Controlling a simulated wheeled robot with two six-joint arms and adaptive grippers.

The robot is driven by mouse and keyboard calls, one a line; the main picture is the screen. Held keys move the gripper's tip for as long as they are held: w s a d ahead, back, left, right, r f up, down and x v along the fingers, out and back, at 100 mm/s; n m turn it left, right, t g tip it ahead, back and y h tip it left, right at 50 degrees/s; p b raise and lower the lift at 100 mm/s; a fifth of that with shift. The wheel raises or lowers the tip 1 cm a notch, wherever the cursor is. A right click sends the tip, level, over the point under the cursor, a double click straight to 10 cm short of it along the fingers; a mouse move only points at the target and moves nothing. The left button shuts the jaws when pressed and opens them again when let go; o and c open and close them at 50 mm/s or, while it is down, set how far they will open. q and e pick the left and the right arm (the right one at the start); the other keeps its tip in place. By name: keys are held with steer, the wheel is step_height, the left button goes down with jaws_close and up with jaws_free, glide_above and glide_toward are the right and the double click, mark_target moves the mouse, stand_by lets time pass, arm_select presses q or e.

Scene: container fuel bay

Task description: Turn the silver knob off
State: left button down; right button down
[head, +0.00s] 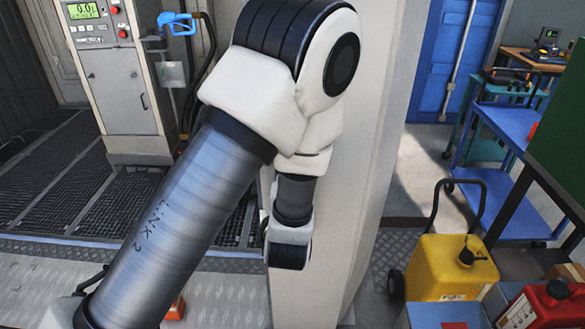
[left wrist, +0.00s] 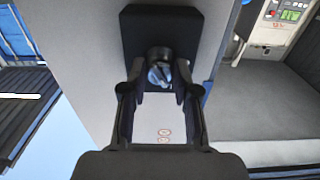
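In the left wrist view, the silver knob (left wrist: 160,74) sits on a dark rectangular plate (left wrist: 160,24) mounted on a pale grey surface. My left gripper (left wrist: 160,78) is open, with one finger on each side of the knob. The fingers look apart from the knob, though their distance in depth is hard to tell. In the head view, my left arm crosses the middle of the picture in front of a pale pillar. The knob and my left fingertips are hidden there. My right gripper is in neither view.
A fuel dispenser (head: 125,92) with a blue nozzle (head: 176,22) stands at the left. The pale pillar (head: 372,150) is right behind my arm. A yellow fuel can (head: 440,272), a red can (head: 555,305) and a blue cart (head: 505,125) stand at the right.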

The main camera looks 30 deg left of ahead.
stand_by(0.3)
arm_select(q)
steer(key=shift+n+b, duration=6.1)
steer(key=shift+b, duration=0.65)
steer(key=c, duration=0.9)
jaws_free()
steer(key=shift+w, duration=0.1)
steer(key=shift+o, duration=0.2)
